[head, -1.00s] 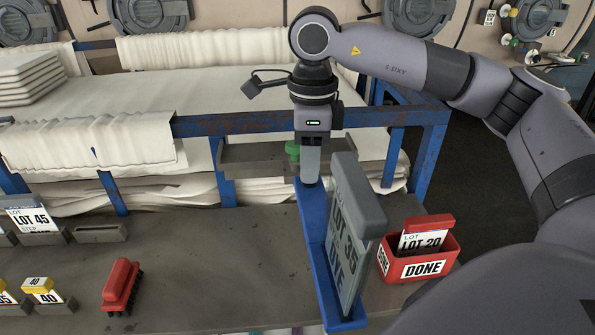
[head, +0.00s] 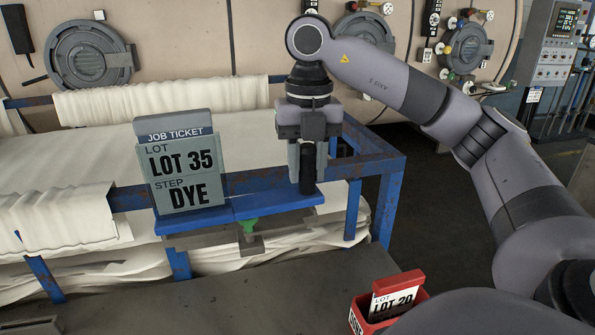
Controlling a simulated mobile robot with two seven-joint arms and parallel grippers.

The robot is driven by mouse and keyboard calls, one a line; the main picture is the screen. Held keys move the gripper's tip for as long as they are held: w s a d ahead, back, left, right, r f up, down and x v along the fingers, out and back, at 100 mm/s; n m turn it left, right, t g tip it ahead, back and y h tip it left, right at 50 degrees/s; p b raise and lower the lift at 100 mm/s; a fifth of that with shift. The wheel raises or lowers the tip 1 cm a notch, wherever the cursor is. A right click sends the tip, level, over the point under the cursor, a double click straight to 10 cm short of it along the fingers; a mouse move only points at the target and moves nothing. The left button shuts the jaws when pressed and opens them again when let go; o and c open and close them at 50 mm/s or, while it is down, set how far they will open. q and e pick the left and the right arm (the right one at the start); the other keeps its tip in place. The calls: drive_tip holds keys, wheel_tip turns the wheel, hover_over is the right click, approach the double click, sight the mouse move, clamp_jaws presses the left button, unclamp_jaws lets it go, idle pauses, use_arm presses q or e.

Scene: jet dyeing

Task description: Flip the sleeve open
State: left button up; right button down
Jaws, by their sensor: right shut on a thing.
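A grey job ticket holder (head: 180,165) reading LOT 35, STEP DYE stands upright on the left part of a long blue base (head: 260,205), its printed face toward me. I take it to be the sleeve, though no flap shows open. My right gripper (head: 307,185) points down at the base's right part, its fingers shut around a dark upright post (head: 308,170). A green piece (head: 248,225) on a grey bracket (head: 215,238) shows just under the base's front edge. I cannot tell whether the base rests on the bracket. My left gripper is out of view.
A red box (head: 358,318) with a LOT 20 card stands at the bottom, partly hidden by my arm. The blue rack (head: 385,205) with white cloth (head: 60,218) lies behind. The grey table (head: 200,305) is clear in front.

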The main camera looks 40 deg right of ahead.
drive_tip(key=shift+d+r+m, duration=0.1)
drive_tip(key=shift+d+m, duration=0.05)
drive_tip(key=shift+m, duration=0.15)
drive_tip(key=shift+w+d, duration=0.1)
drive_tip(key=shift+w, duration=0.15)
drive_tip(key=shift+w+d+f+p, duration=0.75)
drive_tip(key=shift+w+d, duration=1.45)
drive_tip(key=shift+w, duration=1.9)
drive_tip(key=shift+f+b, duration=1.9)
drive_tip(key=shift+f, duration=1.75)
drive_tip(key=c, duration=0.7)
unclamp_jaws()
